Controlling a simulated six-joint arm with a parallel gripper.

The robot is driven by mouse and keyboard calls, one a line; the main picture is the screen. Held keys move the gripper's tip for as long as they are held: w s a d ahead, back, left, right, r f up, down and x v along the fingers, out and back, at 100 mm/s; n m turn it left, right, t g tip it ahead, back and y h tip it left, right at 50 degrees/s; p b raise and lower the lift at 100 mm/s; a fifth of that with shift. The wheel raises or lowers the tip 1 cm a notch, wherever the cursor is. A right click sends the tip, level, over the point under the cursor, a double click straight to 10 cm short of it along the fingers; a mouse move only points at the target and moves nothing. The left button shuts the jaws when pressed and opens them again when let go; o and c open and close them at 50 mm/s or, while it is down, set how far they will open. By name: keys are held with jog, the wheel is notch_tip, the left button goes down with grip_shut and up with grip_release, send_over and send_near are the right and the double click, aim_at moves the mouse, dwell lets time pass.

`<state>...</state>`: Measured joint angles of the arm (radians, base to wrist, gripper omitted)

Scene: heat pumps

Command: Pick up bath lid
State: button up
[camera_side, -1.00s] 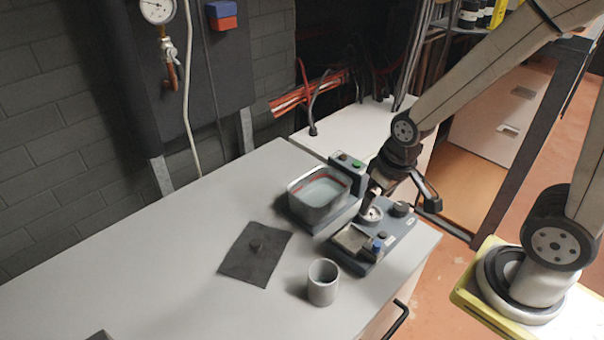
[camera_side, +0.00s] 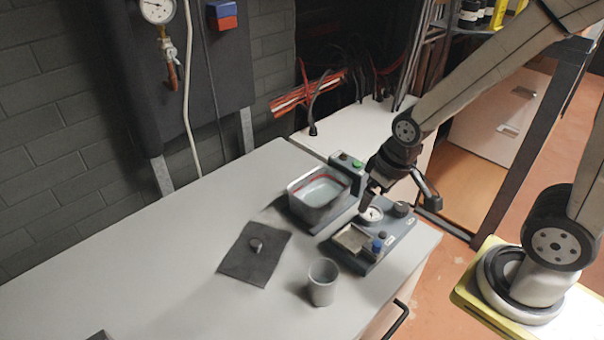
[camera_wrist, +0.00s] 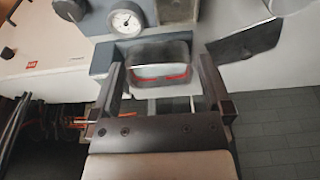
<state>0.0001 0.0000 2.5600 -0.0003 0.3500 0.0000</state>
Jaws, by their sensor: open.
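A dark, flat, four-sided piece (camera_side: 250,263) lies on the grey worktop left of the bath, with a small grey knob-like thing (camera_side: 256,245) on it. It may be the bath lid, but I cannot tell for sure. Part of the dark piece shows in the wrist view (camera_wrist: 245,42). The metal bath (camera_side: 317,203) stands uncovered, pale inside with a red band. My gripper (camera_side: 372,196) is above the round-gauge part of the device, right of the bath. In the wrist view my gripper (camera_wrist: 161,75) is open and empty, and the bath (camera_wrist: 150,52) shows between its fingers.
A grey cup (camera_side: 322,284) stands at the worktop's front. The device with a round dial (camera_side: 371,214), blue knob and square tray sits beside the bath. A control box (camera_side: 346,172) stands behind the bath. The worktop (camera_side: 140,270) is clear at the left.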

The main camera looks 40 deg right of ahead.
dwell(0.3)
jog(key=shift+c, duration=1.3)
jog(key=shift+w, duration=0.1)
jog(key=n+g+y, duration=0.1)
jog(key=n+g, duration=0.2)
jog(key=n, duration=1.5)
send_over(256, 242)
jog(key=f, duration=0.5)
jog(key=shift+w+d+f, duration=0.1)
jog(key=shift+d+f, duration=0.3)
jog(key=shift+a+f, duration=0.25)
jog(key=shift+f, duration=1.7)
jog(key=shift+a+f, duration=0.2)
jog(key=shift+f, duration=1.7)
